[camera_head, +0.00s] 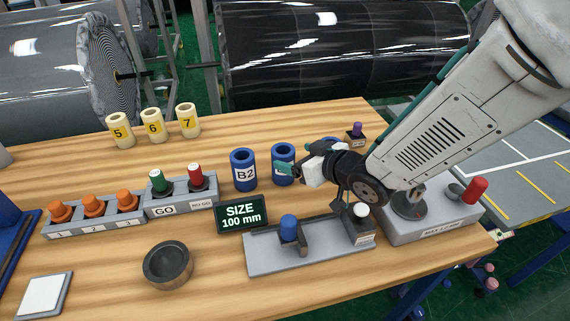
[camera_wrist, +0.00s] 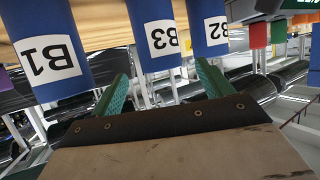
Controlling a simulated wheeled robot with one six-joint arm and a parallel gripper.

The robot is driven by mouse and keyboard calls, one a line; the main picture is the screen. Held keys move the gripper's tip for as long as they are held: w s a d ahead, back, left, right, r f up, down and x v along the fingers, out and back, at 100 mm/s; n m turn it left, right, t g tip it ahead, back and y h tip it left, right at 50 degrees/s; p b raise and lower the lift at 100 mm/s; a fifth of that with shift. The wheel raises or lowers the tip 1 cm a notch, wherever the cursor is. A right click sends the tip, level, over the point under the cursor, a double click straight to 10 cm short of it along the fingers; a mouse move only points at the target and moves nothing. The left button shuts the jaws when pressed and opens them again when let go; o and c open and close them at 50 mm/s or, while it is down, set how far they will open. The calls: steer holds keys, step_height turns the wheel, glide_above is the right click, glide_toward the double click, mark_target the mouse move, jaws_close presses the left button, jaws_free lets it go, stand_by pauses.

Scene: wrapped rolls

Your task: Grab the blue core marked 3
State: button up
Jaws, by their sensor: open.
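The blue core marked B3 (camera_wrist: 150,15) is upside down in the wrist view, between the blue core B1 (camera_wrist: 35,25) and the blue core B2 (camera_wrist: 205,12). In the head view B2 (camera_head: 244,158) stands left of the middle blue core (camera_head: 282,150), whose label is mostly covered by my gripper (camera_head: 289,169). A third blue core (camera_head: 330,142) shows only its rim behind my wrist. My gripper's green fingers are open in the wrist view (camera_wrist: 163,80). B3 appears in line with the gap between them; I cannot tell whether the tips reach beside it.
A SIZE 100 mm display (camera_head: 241,213) and a grey fixture with a blue plug (camera_head: 289,227) stand in front of the cores. A GO/NO-GO block (camera_head: 180,197) is to the left. Yellow cores 5 (camera_head: 120,132), 6 and 7 stand behind. A dark bowl (camera_head: 168,266) sits front left.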

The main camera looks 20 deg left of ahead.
mark_target(278, 155)
steer(key=shift+a+f, duration=0.3)
steer(key=shift+a, duration=0.05)
steer(key=x, duration=0.7)
steer(key=shift+w+f, duration=0.1)
steer(key=shift+f, duration=0.2)
steer(key=c, duration=1.2)
